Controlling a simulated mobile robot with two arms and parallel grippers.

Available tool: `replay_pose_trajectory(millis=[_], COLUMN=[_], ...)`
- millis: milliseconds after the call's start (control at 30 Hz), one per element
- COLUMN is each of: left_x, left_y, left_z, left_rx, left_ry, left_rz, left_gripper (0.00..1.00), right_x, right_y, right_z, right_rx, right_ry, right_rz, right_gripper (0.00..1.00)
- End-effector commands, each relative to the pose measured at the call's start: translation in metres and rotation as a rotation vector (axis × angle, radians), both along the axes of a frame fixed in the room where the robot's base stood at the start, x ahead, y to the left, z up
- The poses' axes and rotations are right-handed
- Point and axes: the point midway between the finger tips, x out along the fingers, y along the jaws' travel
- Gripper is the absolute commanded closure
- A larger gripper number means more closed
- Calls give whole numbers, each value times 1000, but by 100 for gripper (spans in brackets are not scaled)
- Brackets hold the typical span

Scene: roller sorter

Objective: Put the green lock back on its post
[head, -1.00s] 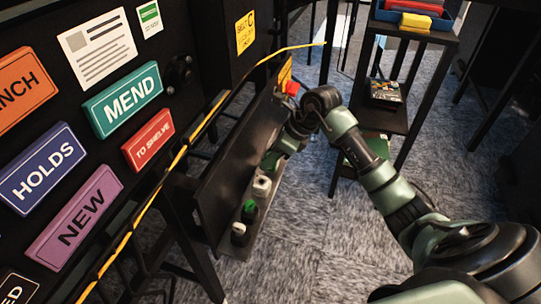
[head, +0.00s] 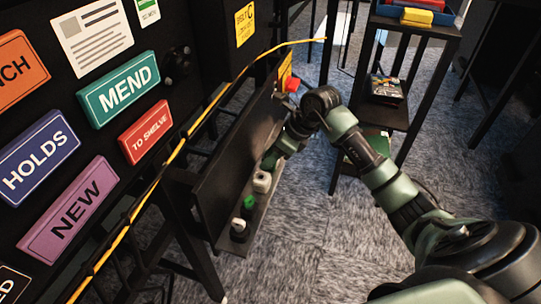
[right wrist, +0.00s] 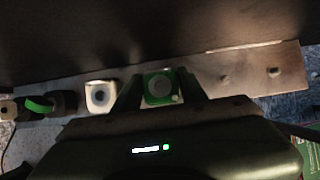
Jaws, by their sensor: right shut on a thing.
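My right gripper (head: 269,162) is shut low over the narrow ledge. In the right wrist view, the fingers (right wrist: 160,92) close on the sides of a green lock (right wrist: 178,96) with a round grey centre. Whether the lock sits on a post or hangs above the ledge cannot be told. Left of it on the ledge stands a white lock (right wrist: 100,97), also in the head view (head: 262,182), then a black piece with a green top (head: 248,206). Two small bare posts (right wrist: 224,78) (right wrist: 273,72) stick up to the right. My left gripper is not in view.
A black-and-white piece (head: 238,229) stands at the ledge's near end. A dark upright panel (head: 232,150) runs along the ledge's back. A red knob (head: 292,85) is at the far end. A black shelf stand (head: 415,40) is behind my right arm.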

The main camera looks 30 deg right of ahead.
Motion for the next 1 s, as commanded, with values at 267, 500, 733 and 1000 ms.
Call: replay_pose_trajectory(millis=[267,500,733,1000], left_x=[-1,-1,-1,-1], left_y=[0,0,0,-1], left_z=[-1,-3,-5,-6], left_rx=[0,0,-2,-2], left_ry=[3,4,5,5], left_rz=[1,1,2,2], left_gripper=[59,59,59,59], right_x=[0,0,0,0], right_y=[0,0,0,0], right_z=[0,-1,-4,-5], right_rx=[1,0,0,0], right_ry=[-1,0,0,1], right_rz=[0,0,0,0], right_gripper=[100,100,100,100])
